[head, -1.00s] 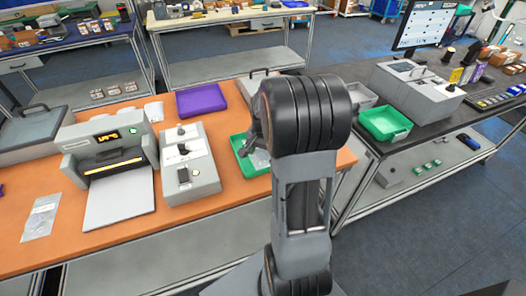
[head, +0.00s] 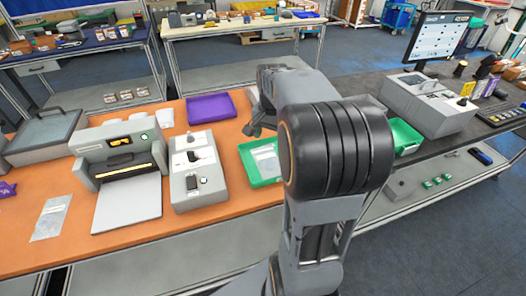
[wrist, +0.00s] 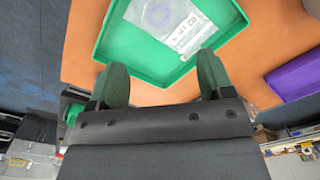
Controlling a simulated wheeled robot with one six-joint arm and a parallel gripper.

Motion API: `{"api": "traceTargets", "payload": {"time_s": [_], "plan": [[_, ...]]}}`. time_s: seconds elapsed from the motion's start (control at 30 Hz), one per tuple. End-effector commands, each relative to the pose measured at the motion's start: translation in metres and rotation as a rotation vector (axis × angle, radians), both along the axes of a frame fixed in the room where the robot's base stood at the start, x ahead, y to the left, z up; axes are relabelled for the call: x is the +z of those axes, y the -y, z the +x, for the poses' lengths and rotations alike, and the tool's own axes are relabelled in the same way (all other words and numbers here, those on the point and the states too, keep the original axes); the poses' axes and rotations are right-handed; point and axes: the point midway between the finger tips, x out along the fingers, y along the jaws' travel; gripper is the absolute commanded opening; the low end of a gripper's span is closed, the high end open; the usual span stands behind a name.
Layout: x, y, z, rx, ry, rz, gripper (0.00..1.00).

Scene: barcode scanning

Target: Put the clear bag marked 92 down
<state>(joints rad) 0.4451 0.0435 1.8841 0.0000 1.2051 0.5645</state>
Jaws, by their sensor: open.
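A clear bag (head: 265,158) with a white label lies flat in a green tray (head: 262,183) on the orange table. In the wrist view the bag (wrist: 150,14) lies on the bottom of the tray (wrist: 103,38), with its label upside down and too small to read surely. My gripper (wrist: 163,80) is open and empty, its two fingers apart near the tray's edge, clear of the bag. In the head view my arm hides most of the gripper. Another clear bag (head: 50,218) lies at the table's left; its marking is unreadable.
Left of the tray stand a grey box with switches (head: 200,185) and a label printer (head: 122,150). A purple tray (head: 210,106) lies behind. A dark bench with a grey device (head: 428,105) and another green tray (head: 404,138) stands at right.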

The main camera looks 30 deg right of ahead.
Motion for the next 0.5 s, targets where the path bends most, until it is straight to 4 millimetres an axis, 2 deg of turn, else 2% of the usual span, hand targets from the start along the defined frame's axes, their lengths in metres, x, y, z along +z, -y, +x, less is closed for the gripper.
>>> {"api": "traceTargets", "payload": {"time_s": [0.17, 0.3, 0.5], "plan": [[0.01, -0.051, -0.017, 0.241, 0.071, -0.035, 0.74], [0.008, -0.099, -0.042, 0.51, 0.147, -0.075, 0.74], [-0.004, -0.144, -0.078, 0.821, 0.237, -0.127, 0.74]]}}
